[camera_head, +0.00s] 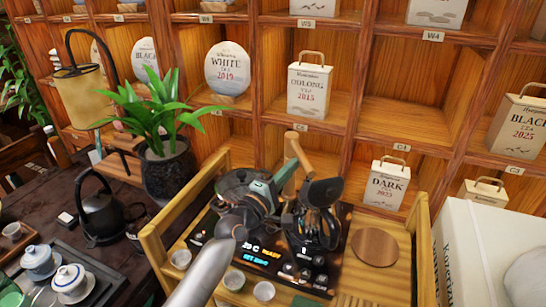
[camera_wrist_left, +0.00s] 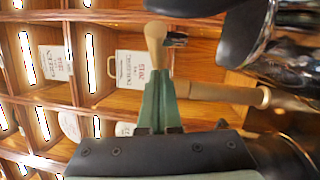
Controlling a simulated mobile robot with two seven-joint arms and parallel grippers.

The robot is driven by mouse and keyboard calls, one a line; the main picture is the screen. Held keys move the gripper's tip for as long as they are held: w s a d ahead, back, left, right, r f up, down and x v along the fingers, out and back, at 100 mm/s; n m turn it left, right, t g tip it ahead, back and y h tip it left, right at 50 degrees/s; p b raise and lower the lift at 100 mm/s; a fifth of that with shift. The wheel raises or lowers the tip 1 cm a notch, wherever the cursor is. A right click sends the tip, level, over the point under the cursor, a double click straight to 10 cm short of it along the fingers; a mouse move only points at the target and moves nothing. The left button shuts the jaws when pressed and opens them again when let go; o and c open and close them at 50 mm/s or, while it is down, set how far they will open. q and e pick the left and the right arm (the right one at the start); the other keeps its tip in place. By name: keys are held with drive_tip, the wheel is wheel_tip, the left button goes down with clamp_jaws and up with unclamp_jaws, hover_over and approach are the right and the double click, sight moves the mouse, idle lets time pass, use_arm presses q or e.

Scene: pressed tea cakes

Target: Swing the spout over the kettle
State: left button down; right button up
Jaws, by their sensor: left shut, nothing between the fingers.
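A slim light-wood piece with a pale end (camera_head: 291,146), which looks like the spout, rises at the back of the tea stove. A dark kettle with its lid raised (camera_head: 325,192) sits on the right side of the stove; its body is partly hidden. My left gripper (camera_head: 272,184) has green fingers, shut and empty, beside the wooden piece, left of the kettle. In the left wrist view the fingers (camera_wrist_left: 158,75) point at a wooden knob (camera_wrist_left: 155,38), with a wooden rod (camera_wrist_left: 220,92) passing beside them. I cannot tell whether they touch. My right gripper is out of view.
The stove panel (camera_head: 265,256) is lit. Small cups (camera_head: 264,291) and a round wooden board (camera_head: 375,247) lie around it. A potted plant (camera_head: 168,170) and a black kettle (camera_head: 101,215) stand left. Tea shelves (camera_head: 400,120) close off the back.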

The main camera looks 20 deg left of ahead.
use_arm(q)
drive_tip(key=shift+w+d, duration=0.25)
drive_tip(key=shift+d, duration=0.75)
